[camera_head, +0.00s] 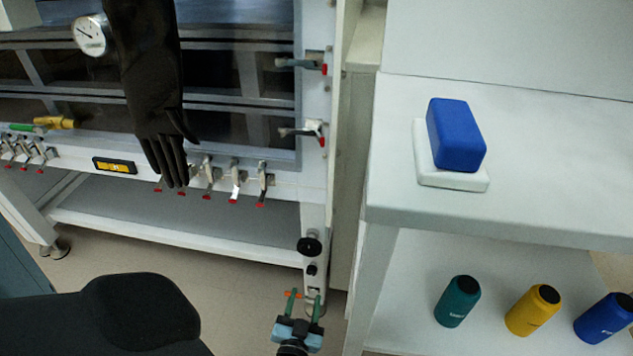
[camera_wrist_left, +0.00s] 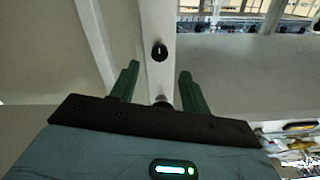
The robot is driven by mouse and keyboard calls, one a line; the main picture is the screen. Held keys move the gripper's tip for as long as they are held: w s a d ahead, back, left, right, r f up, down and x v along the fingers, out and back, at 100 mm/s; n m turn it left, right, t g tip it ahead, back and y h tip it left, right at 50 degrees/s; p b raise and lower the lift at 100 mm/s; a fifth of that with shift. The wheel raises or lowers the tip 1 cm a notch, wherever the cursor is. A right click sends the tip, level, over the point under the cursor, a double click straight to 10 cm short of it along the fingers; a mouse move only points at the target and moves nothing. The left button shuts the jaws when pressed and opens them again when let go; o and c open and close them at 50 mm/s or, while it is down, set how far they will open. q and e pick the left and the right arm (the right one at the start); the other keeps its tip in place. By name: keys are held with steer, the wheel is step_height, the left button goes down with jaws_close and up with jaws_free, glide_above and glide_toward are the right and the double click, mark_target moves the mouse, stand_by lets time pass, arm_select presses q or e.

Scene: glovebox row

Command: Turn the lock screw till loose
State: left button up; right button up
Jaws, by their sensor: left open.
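On the front leg of the glovebox stand sit a large round black knob (camera_head: 309,246) and a smaller black knob (camera_head: 311,270) below it. Which one is the lock screw I cannot tell for sure. My left gripper (camera_head: 305,300) is open, with green fingers pointing up at the leg, a little below the small knob in the head view. In the left wrist view a round black knob (camera_wrist_left: 159,51) is on the pale leg beyond the fingertips. A smaller dark part (camera_wrist_left: 162,101) shows low between the fingers, partly hidden by the gripper body. Nothing is visibly gripped. My right gripper is not in view.
The glovebox frame (camera_head: 250,190) carries several red-tipped clamps and a hanging black glove (camera_head: 150,80). A white bench (camera_head: 530,130) on the right holds a blue block (camera_head: 455,135) on a white base. Several bottles (camera_head: 532,310) stand below. Floor (camera_head: 230,275) is open left of the leg.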

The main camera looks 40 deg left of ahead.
mark_target(311, 274)
arm_select(q)
steer(key=b+x, duration=0.1)
steer(key=x, duration=0.5)
steer(key=shift+w+a+b, duration=0.15)
steer(key=shift+w+b, duration=0.15)
steer(key=shift+w+a, duration=0.2)
steer(key=shift+w, duration=0.15)
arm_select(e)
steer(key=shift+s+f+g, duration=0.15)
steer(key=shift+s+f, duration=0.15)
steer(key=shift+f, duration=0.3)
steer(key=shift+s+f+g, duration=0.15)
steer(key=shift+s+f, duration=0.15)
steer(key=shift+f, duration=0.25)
arm_select(q)
steer(key=c, duration=1)
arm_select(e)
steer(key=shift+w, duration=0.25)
